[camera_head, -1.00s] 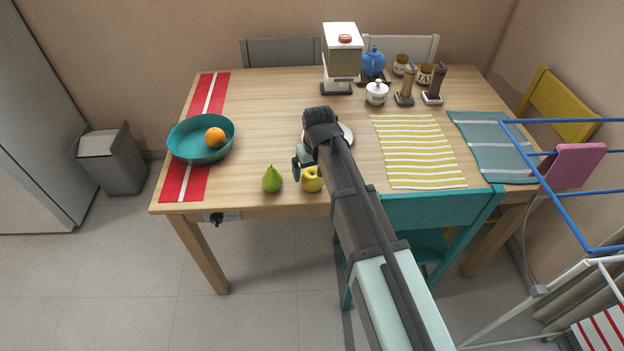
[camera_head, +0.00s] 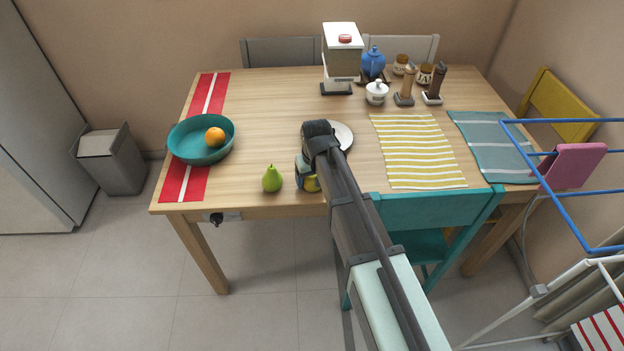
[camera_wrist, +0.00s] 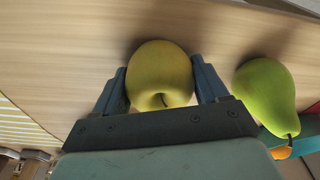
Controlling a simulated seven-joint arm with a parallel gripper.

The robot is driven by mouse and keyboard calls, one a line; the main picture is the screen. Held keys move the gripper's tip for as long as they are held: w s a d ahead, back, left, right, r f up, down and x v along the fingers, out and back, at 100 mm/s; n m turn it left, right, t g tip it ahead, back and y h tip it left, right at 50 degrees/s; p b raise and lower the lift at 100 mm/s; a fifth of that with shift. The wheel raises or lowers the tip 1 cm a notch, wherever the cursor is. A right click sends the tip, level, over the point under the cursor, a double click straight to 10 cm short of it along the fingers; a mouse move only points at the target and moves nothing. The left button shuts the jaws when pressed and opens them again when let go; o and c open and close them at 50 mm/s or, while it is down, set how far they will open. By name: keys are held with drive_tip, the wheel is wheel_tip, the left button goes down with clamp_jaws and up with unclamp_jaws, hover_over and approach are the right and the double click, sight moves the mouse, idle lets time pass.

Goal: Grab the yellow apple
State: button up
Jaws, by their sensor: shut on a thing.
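The yellow apple (camera_wrist: 160,72) sits between the two fingers of my gripper (camera_wrist: 163,88) in the wrist view, with a finger against each side. In the head view the apple (camera_head: 312,184) is on the table near its front edge, partly hidden by my gripper (camera_head: 308,174). My gripper is shut on the apple. I cannot tell any gap between the apple and the table top.
A green pear (camera_head: 272,179) stands just left of the apple and also shows in the wrist view (camera_wrist: 266,92). A teal bowl (camera_head: 178,140) holding an orange (camera_head: 215,137) is further left. A white plate (camera_head: 343,134) is behind my arm. A teal chair (camera_head: 437,207) stands at the front.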

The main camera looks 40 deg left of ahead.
drive_tip(key=c, duration=0.4)
drive_tip(key=shift+r, duration=0.1)
